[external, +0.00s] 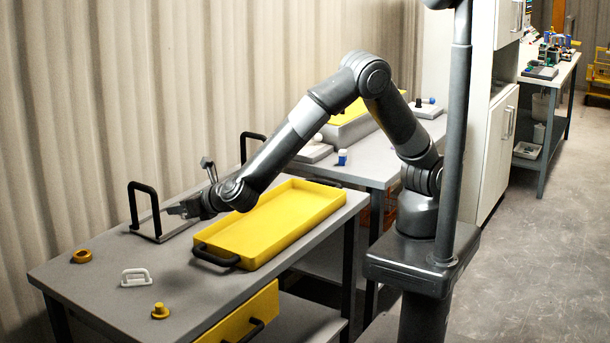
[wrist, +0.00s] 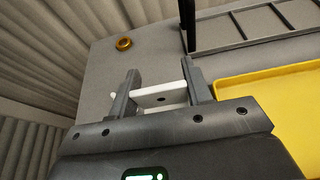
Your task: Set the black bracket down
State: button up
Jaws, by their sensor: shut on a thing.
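My gripper (external: 174,210) is out over the left part of the grey table, beside a black arched handle. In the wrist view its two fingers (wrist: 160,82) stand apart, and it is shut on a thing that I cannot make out. A pale bar and plate with a dark hole (wrist: 160,98) shows between the fingers. I cannot tell whether this is held or is the white bracket below. A white bracket (external: 136,278) stands on the table in the external view. I cannot make out a separate black bracket; the black arched handle (external: 132,205) appears to belong to a rack.
The rack (wrist: 260,22) lies beyond the yellow tray (external: 285,222), which also shows in the wrist view (wrist: 265,90). Bare tabletop (external: 105,312) lies around these small parts.

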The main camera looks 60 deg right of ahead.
jog(key=w+d+m+h, duration=0.2)
jog(key=w+d, duration=0.3)
jog(key=d, duration=0.4)
jog(key=w+d+r+m+g+h, duration=0.1)
jog(key=w+d+h, duration=0.1)
jog(key=w+d, duration=0.5)
jog(key=w+d+m+h, duration=0.1)
jog(key=w+d+m, duration=0.15)
jog(key=d, duration=0.95)
jog(key=d+m+g+h, duration=0.3)
jog(key=d+h, duration=0.1)
jog(key=d, duration=2.3)
jog(key=s+d+m+g+h, duration=0.25)
jog(key=s+d, duration=0.45)
jog(key=d, duration=0.7)
jog(key=s+d+m+g+h, duration=0.1)
jog(key=s+d+m+g, duration=0.15)
jog(key=s+d, duration=0.75)
jog(key=s+d+f+m+g, duration=0.1)
jog(key=s+d+m+g, duration=0.3)
jog(key=s+d, duration=1.3)
jog(key=h, duration=0.1)
send_over(377, 171)
jog(key=shift+m+g, duration=0.25)
jog(key=shift+g, duration=0.05)
notch_tip(377, 171, down, 12)
jog(key=shift+w+f, duration=0.1)
jog(key=shift+f, duration=2.05)
